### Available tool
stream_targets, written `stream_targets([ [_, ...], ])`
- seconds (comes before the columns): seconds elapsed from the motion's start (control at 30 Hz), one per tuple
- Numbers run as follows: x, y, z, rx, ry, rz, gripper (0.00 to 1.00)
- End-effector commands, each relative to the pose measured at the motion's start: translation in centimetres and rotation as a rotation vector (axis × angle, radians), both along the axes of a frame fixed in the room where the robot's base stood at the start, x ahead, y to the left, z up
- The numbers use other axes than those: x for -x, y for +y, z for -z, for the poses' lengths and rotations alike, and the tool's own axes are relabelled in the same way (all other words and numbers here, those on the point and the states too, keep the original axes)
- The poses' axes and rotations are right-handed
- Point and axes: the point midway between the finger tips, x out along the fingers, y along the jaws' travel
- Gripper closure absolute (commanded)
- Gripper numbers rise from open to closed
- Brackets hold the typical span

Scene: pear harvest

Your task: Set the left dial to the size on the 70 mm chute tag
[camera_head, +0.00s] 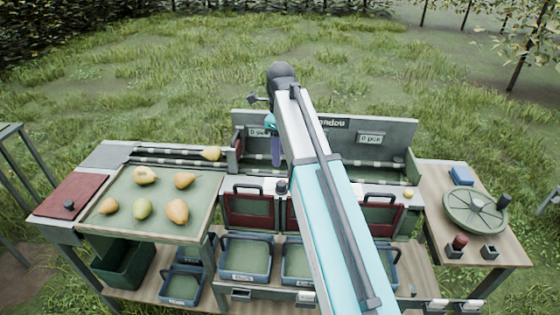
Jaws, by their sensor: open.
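My arm reaches across the middle of the bench. My gripper (272,128) hangs near its far end, over the back of the sorting stand, and is open; its fingertips are hard to make out. A small dark knob (281,187) stands on the ledge just below it, apart from it; this may be the left dial, but its setting cannot be read. Three dark red chute gates (247,207) with handles line the front of the stand; my arm covers most of the middle one. Small pale tags show on the bins, but their sizes are too small to read.
Several pears lie on the green tray (209,176) at left, and one pear (211,153) sits on the rails behind. Blue bins (246,258) stand on the lower shelf.

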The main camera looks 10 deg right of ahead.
Motion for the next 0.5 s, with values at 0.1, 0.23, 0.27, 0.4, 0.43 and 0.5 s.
stream_targets([
  [0.1,-0.05,-0.01,-0.76,0.0,0.0,0.0,0.53],
  [0.23,-0.01,0.0,-1.22,0.0,0.0,0.0,0.53],
  [0.27,-0.01,0.0,-1.27,0.0,0.0,0.0,0.53],
  [0.4,0.02,-0.01,-1.33,0.0,0.0,0.0,0.53],
  [0.43,0.02,-0.01,-1.33,0.0,0.0,0.0,0.53],
  [0.5,0.03,0.0,-1.32,0.0,0.0,0.0,0.53],
])
